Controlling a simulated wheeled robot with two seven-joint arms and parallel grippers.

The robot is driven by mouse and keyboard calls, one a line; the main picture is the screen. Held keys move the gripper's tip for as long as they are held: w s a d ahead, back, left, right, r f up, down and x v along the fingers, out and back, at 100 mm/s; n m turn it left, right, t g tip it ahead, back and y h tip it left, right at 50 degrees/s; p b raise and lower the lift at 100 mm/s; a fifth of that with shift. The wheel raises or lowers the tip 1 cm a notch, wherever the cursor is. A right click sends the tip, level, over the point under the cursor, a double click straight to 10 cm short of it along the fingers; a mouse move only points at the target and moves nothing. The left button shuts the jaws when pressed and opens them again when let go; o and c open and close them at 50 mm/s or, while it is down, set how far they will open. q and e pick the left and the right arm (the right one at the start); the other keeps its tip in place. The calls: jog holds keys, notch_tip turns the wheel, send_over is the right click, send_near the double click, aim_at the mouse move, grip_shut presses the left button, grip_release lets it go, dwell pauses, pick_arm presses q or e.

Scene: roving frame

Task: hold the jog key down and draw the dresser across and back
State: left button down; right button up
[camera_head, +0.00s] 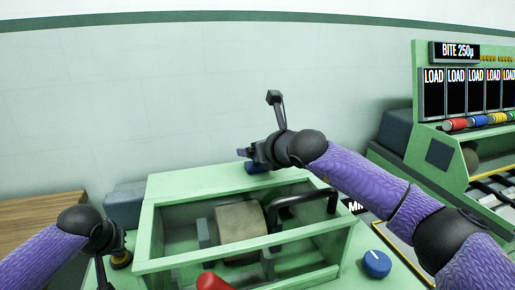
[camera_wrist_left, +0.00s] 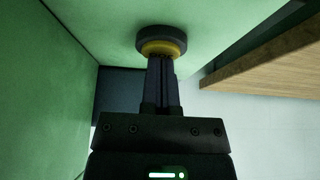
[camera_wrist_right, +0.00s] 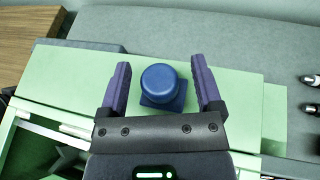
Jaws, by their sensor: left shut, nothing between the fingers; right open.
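The jog key is a dark round button (camera_wrist_left: 165,33) with a yellow collar on green housing; the yellow also shows at lower left in the head view (camera_head: 122,262). My left gripper (camera_wrist_left: 161,58) is shut and empty, its tips at the key, apparently touching; how far the key is pressed I cannot tell. The dresser's blue round knob (camera_wrist_right: 160,83) stands on a square blue base on the green top. My right gripper (camera_wrist_right: 160,66) is open, with one finger on each side of the knob, apart from it. The knob is partly hidden in the head view (camera_head: 257,167).
A green-framed clear enclosure (camera_head: 165,264) holds a tan wheel (camera_head: 240,223), with a black handle (camera_head: 300,200) at its right. A red knob (camera_head: 212,282) is in front and a blue dial (camera_head: 377,263) at right. A "BITE 250µ" display rack (camera_head: 455,50) stands far right.

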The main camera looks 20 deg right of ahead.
jog(key=v, duration=1.2)
jog(key=shift+d, duration=0.1)
jog(key=shift+f, duration=0.1)
pick_arm(q)
notch_tip(320, 180, up, 7)
jog(key=p, duration=0.6)
jog(key=shift+f, duration=0.3)
pick_arm(e)
notch_tip(320, 180, up, 8)
jog(key=shift+s+f, duration=0.2)
jog(key=shift+s, duration=0.15)
